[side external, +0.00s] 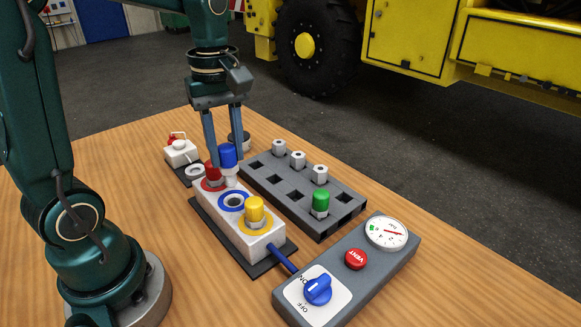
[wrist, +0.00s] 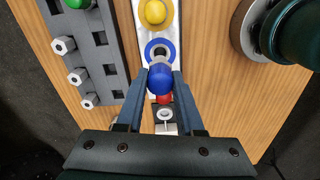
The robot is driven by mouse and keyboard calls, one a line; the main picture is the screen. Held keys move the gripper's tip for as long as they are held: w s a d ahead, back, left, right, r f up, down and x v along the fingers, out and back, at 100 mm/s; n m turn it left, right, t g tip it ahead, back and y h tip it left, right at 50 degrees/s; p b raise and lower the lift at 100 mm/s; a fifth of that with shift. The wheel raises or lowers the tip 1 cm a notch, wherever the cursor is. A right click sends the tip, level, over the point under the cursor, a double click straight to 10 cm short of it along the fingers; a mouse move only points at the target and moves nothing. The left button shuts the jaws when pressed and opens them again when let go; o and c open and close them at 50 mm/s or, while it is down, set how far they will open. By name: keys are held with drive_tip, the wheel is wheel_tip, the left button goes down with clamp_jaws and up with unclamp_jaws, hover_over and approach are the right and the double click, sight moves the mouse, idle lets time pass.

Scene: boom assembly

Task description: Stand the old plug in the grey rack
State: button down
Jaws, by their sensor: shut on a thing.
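My gripper (side external: 226,158) is shut on a blue-capped plug (side external: 228,154) with a pale lower end. It holds the plug upright above the white block (side external: 267,237), near the red-capped plug. The blue-ringed socket (side external: 233,201) in the block is empty. In the wrist view the blue plug (wrist: 160,80) is between the fingertips, with the blue ring (wrist: 160,45) just beyond it. The grey rack (side external: 325,232) stands to the right in the side view. It holds a green-capped plug (side external: 320,202) and three pale hex-headed plugs (side external: 299,159); several of its holes are empty.
A red-capped plug (side external: 213,174) and a yellow-capped plug (side external: 255,211) stand in the block. A control box (side external: 350,285) with blue knob, red VENT button and gauge is at the front. A small white-and-red item (side external: 180,151) and a pale ring (side external: 195,172) lie behind.

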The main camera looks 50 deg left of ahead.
sight(290, 191)
idle(0.3)
drive_tip(key=shift+w+r, duration=0.1)
drive_tip(key=shift+r, duration=0.1)
drive_tip(key=w+a+r, duration=0.2)
drive_tip(key=w, duration=0.4)
drive_tip(key=w+a+f, duration=0.1)
drive_tip(key=w+f, duration=0.4)
drive_tip(key=f, duration=0.3)
drive_tip(key=shift+w+a+f, duration=0.15)
drive_tip(key=shift+w+a, duration=0.1)
drive_tip(key=shift+w, duration=0.15)
drive_tip(key=shift+f, duration=1.05)
idle(1.6)
drive_tip(key=shift+f, duration=0.7)
drive_tip(key=shift+f, duration=0.15)
